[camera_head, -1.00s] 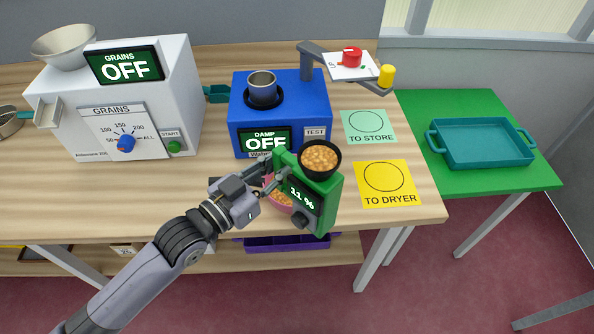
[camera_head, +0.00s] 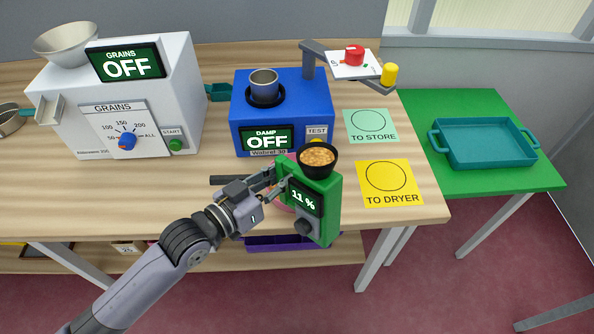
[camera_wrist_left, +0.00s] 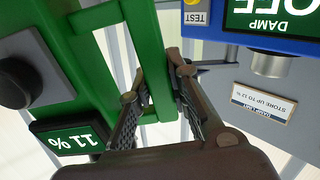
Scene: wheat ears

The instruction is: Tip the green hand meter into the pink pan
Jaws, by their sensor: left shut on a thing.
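The green hand meter (camera_head: 316,207) is held above the front edge of the bench, nearly upright, its screen reading 11 %. Its black cup (camera_head: 317,160) on top holds brown grains. My left gripper (camera_head: 277,178) is shut on the meter's left side; the wrist view shows the fingers (camera_wrist_left: 158,92) on a green bar of the meter (camera_wrist_left: 150,60). The pink pan (camera_head: 284,208) is mostly hidden behind the meter, with only a sliver of pink showing. A dark handle-like bar (camera_head: 225,180) lies to its left. My right gripper is not in view.
The blue damp tester (camera_head: 284,115) stands just behind the meter, reading OFF. The white grain counter (camera_head: 120,100) is at the left. The TO STORE card (camera_head: 370,127) and yellow TO DRYER card (camera_head: 389,184) lie to the right. A teal tray (camera_head: 485,143) sits on the green table.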

